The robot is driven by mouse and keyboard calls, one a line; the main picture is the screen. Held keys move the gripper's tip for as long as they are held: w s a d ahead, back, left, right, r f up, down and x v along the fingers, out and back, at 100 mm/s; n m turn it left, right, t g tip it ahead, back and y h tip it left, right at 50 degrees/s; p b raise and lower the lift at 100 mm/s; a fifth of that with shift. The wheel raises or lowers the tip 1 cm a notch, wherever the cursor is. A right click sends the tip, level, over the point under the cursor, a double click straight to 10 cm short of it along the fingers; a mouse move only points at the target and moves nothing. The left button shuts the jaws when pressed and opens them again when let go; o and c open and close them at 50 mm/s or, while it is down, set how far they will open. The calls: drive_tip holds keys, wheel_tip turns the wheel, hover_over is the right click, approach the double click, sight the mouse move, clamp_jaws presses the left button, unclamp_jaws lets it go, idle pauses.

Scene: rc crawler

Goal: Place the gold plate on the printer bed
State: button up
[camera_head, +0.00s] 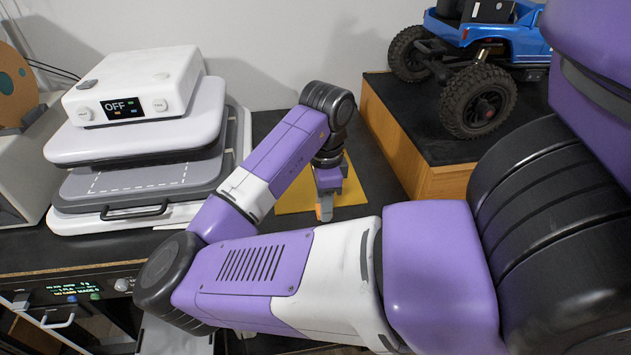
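The gold plate (295,194) lies flat on the dark countertop, left of the wooden box. My arm partly covers it. My gripper (324,208) points down over the right part of the plate, its tip near the plate's front edge. I cannot tell whether it touches the plate or whether its fingers are open or shut. No printer bed can be made out for certain. A unit with a small lit display (75,291) sits below the counter at the lower left, and my arm hides much of the area beside it.
A white press-like machine (130,92) reading "OFF" stands on the counter at left. A wooden box (447,183) with a black top carries a blue RC crawler (480,48) at right. My arm spans the middle; a wall closes the back.

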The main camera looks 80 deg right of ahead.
clamp_jaws()
drive_tip(key=shift+r, duration=0.15)
wheel_tip(320, 180, up, 20)
drive_tip(key=p, duration=0.1)
idle(0.3)
drive_tip(key=shift+s, duration=0.1)
